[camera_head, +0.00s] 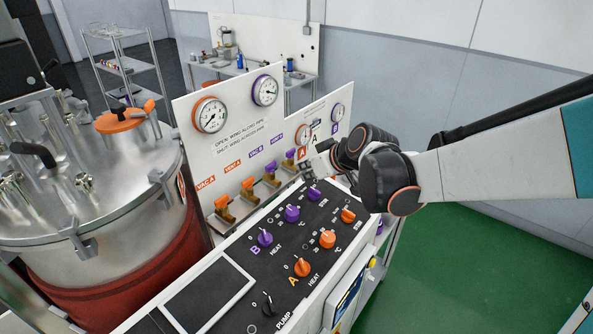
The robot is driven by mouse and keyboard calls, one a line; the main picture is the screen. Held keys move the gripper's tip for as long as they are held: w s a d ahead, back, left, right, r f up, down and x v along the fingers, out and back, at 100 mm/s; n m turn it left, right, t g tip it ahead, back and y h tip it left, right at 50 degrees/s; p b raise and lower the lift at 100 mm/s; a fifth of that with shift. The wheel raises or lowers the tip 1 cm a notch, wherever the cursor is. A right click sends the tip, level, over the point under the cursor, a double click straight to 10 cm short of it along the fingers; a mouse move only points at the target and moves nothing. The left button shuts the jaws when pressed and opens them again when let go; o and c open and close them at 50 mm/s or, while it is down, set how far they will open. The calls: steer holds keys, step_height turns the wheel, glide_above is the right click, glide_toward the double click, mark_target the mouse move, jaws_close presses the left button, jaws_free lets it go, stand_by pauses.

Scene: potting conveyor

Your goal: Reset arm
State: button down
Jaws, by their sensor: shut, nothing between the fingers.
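My arm (480,170) reaches in from the right edge, white with dark joints (388,180). My gripper (314,163) is at its end, over the back right of a control console (226,262), close to the upright gauge panel. The gripper is small and partly hidden by its own wrist; its fingers are shut with nothing in them. It is near the right end of a row of valve handles (248,188) with orange and purple tips. I cannot tell whether it touches the panel or a handle.
Purple knobs (292,213) and orange knobs (303,267) stand on the console top below my arm. A steel tank (95,205) with an orange-capped fitting (120,120) stands at left. Shelving (123,65) and a bench are behind. Green floor (450,270) at right is clear.

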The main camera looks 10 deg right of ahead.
steer(key=s+d+m+b, duration=0.1)
steer(key=s, duration=0.3)
steer(key=s+d+h+b, duration=0.1)
steer(key=s+d+b, duration=0.1)
steer(key=s, duration=0.3)
steer(key=s+d+m+h+b, duration=0.1)
steer(key=s, duration=0.3)
steer(key=shift+s+d+f+m+g+b, duration=0.15)
steer(key=shift+s+d+m+g+b, duration=0.15)
steer(key=shift+d, duration=0.05)
steer(key=s+d+f+m+h+b, duration=0.1)
steer(key=s+d+f+b, duration=0.1)
steer(key=s, duration=0.4)
steer(key=s+d+f+m+h+b, duration=0.1)
steer(key=s+d+f+m+b, duration=0.1)
steer(key=s, duration=0.4)
step_height(320, 180, down, 3)
steer(key=shift+s+d+r+g+h+b, duration=0.2)
steer(key=shift+s+d+g+h+b, duration=0.2)
steer(key=shift+b, duration=0.1)
steer(key=shift+a, duration=0.1)
